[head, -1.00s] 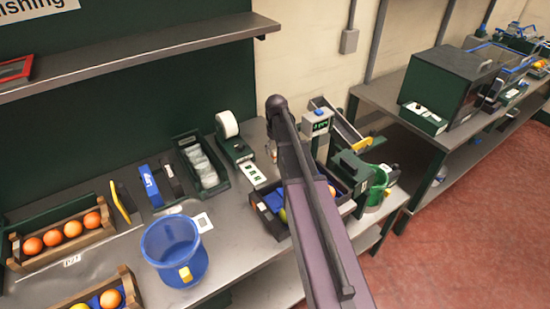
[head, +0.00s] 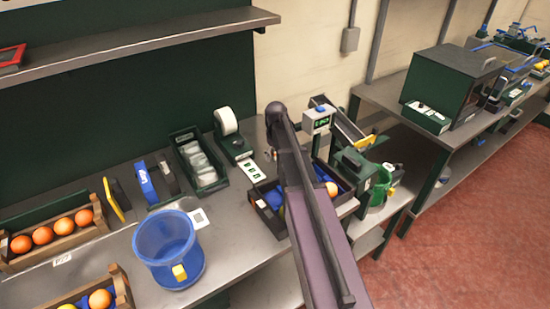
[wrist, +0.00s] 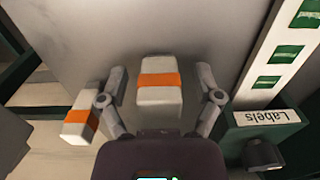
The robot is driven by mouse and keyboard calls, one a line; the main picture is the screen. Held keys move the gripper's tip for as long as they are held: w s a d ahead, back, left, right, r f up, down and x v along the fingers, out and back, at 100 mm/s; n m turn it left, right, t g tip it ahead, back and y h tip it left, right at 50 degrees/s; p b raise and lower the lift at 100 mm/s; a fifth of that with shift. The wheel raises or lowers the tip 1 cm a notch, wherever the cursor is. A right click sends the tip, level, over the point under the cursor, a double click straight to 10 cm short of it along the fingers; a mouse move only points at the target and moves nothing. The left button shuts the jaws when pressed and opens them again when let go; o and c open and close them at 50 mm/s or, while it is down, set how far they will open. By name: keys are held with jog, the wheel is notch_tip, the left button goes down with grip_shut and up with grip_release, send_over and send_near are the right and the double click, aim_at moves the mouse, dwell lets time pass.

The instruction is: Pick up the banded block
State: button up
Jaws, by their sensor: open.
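A white block with an orange band (wrist: 160,85) stands between the two fingers of my gripper (wrist: 161,72) in the wrist view. The gripper is open, with a finger on each side of the block and a visible gap on both sides. A second white block with an orange band (wrist: 80,118) is just outside the left finger, tilted in the picture. In the head view my arm hides the gripper and most of the area around it.
A green label holder (wrist: 265,137) and a white strip with green marks are close to the right finger. In the head view, a blue bucket (head: 168,249), a dark tray (head: 268,222) and a tape dispenser (head: 232,148) stand on the bench.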

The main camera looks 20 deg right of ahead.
dwell(0.6)
grip_shut()
